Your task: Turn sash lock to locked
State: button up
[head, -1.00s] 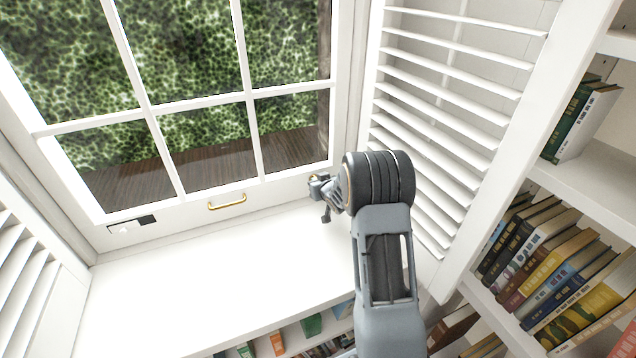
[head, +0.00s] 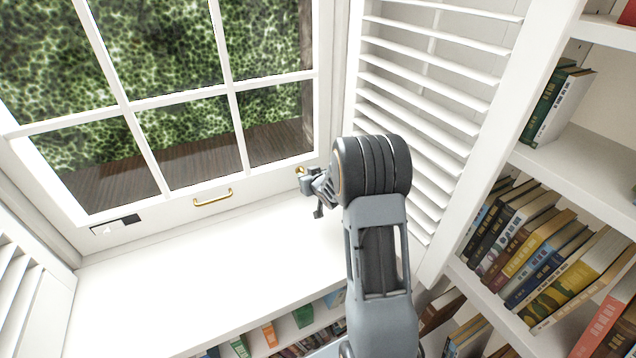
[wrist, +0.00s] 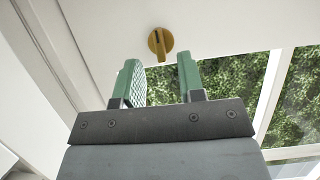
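The sash lock is a round brass knob (wrist: 160,42) with a dark slot-like line across it, set on the white window rail in the wrist view. In the head view only a small brass bit of the lock (head: 299,170) shows beside my gripper (head: 313,188). In the wrist view my gripper (wrist: 158,62) is open, its two green-padded fingers apart and nothing between them. The knob appears just beyond the fingertips, roughly centred between them. I see no contact. The fingertips are small and partly hidden in the head view.
A brass pull handle (head: 212,197) and a black-and-white plate (head: 115,226) sit on the window's lower rail. The white sill (head: 200,255) below is clear. A louvred shutter (head: 425,110) and a bookshelf (head: 560,165) stand close to the arm's right.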

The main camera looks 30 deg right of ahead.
jog(key=v, duration=1)
jog(key=shift+p, duration=0.4)
jog(key=shift+r, duration=0.1)
jog(key=s+d+f+g, duration=0.1)
jog(key=s+d+f+g+h, duration=0.1)
jog(key=s+f+g, duration=0.1)
jog(key=s+d+f+m+g+h, duration=0.1)
jog(key=s+f+g, duration=0.1)
jog(key=shift+s, duration=0.1)
jog(key=s+a+r+g+y+p, duration=0.1)
jog(key=s+a+r+g+p, duration=0.1)
jog(key=s+a+r+p, duration=0.3)
jog(key=s+a+r+n+g+y+p, duration=0.1)
jog(key=s+a+r+g+p, duration=0.2)
jog(key=s+a+r, duration=0.9)
notch_tip(320, 180, up, 6)
jog(key=p, duration=0.3)
